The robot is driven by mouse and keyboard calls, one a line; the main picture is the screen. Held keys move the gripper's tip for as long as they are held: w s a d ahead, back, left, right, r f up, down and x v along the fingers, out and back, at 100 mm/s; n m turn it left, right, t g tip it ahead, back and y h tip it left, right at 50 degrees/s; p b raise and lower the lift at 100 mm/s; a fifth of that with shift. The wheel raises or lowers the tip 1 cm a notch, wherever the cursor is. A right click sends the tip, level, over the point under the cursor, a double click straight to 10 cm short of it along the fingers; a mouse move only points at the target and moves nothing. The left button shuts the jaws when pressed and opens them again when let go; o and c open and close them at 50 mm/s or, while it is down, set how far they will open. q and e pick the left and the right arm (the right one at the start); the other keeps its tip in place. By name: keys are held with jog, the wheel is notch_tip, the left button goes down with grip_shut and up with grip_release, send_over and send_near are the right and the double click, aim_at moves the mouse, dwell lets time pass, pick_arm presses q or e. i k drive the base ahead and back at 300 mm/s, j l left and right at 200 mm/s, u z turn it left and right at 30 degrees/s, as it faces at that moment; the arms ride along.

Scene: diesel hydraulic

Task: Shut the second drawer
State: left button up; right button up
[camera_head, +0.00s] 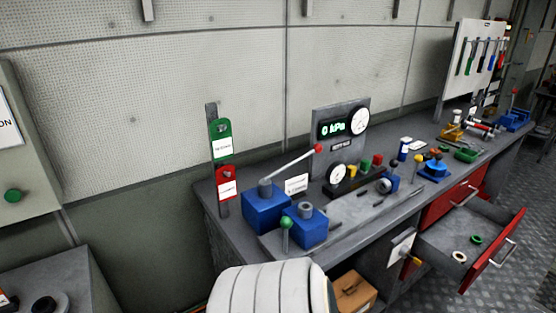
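An open drawer with a red front (492,255) and a pale bar handle sticks out from the workbench at the lower right. A white ring and a green ring lie on its grey floor. Another red drawer front (452,200) sits above and behind it, flush with the bench. Neither of my grippers is in view. A white ribbed part, probably of my own arm, rises at the bottom centre, well left of the open drawer.
The grey workbench (232,206) carries blue hydraulic blocks (266,209), a pressure display (338,128) and several tools. A cardboard box (354,293) sits beneath. Clear patterned floor (520,285) lies right of the drawer. A control cabinet stands at left.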

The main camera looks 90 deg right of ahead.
aim_at(453, 232)
jog(key=j+z, duration=0.1)
jog(key=z, duration=0.3)
jog(key=k+z, duration=0.15)
jog(key=z, duration=0.25)
jog(key=k+j+z, duration=0.1)
jog(key=z, duration=0.25)
jog(key=k+z, duration=0.1)
jog(key=z, duration=2.9)
jog(key=i+l+u, duration=0.1)
jog(key=u, duration=0.3)
jog(key=i+l+u, duration=0.2)
jog(key=u, duration=0.2)
jog(key=i, duration=0.1)
